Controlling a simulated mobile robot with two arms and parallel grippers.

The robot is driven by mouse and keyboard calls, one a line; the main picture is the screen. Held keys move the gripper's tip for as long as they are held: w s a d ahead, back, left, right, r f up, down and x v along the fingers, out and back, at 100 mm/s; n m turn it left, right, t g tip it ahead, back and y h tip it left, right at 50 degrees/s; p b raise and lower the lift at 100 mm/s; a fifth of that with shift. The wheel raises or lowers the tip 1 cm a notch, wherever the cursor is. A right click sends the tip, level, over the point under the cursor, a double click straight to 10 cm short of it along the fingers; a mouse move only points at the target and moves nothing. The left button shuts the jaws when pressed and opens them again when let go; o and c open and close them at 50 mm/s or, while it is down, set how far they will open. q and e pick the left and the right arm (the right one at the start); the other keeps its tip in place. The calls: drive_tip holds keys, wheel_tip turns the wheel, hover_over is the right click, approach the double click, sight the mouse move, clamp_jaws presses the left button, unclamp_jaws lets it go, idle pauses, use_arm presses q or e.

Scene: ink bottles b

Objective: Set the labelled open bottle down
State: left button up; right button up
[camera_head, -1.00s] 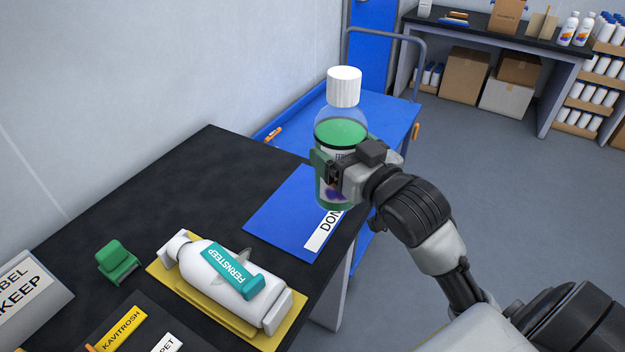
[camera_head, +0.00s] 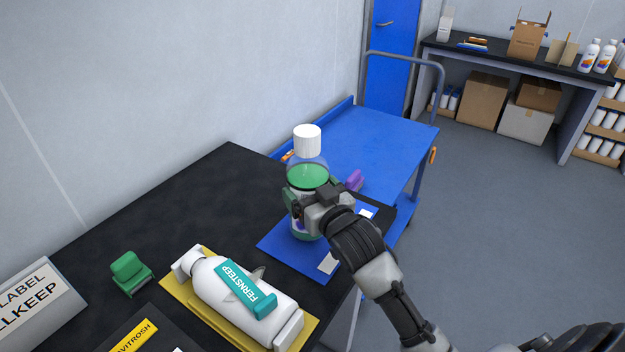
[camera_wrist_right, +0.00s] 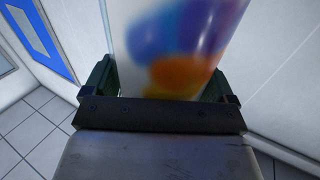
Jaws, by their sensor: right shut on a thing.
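A clear bottle with green liquid and a white cap (camera_head: 307,141) is upright over the blue mat (camera_head: 275,245) on the black table. Its base appears within the mat's outline; I cannot tell whether it touches. My right gripper (camera_head: 304,204) is shut on the bottle's body from the right side. In the right wrist view the bottle's colourful label (camera_wrist_right: 175,45) stands between the fingers of my right gripper (camera_wrist_right: 160,90). The mat's white lettered strip (camera_head: 328,263) is mostly hidden by my arm. My left gripper is not in view.
A white FERNSTEEP bottle (camera_head: 205,277) lies in a yellow cradle (camera_head: 305,333) at the front. A green block-like holder (camera_head: 131,272) and a LABEL sign (camera_head: 35,300) are left. A blue cart (camera_head: 385,140) stands behind, with a purple item (camera_head: 355,180) near the mat.

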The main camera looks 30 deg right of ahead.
drive_tip(key=shift+f, duration=0.35)
drive_tip(key=shift+f, duration=0.15)
drive_tip(key=o, duration=1.4)
drive_tip(key=shift+f, duration=0.1)
drive_tip(key=shift+s, duration=0.1)
drive_tip(key=s, duration=0.8)
drive_tip(key=s+b, duration=0.1)
drive_tip(key=s, duration=0.3)
drive_tip(key=shift+d, duration=0.35)
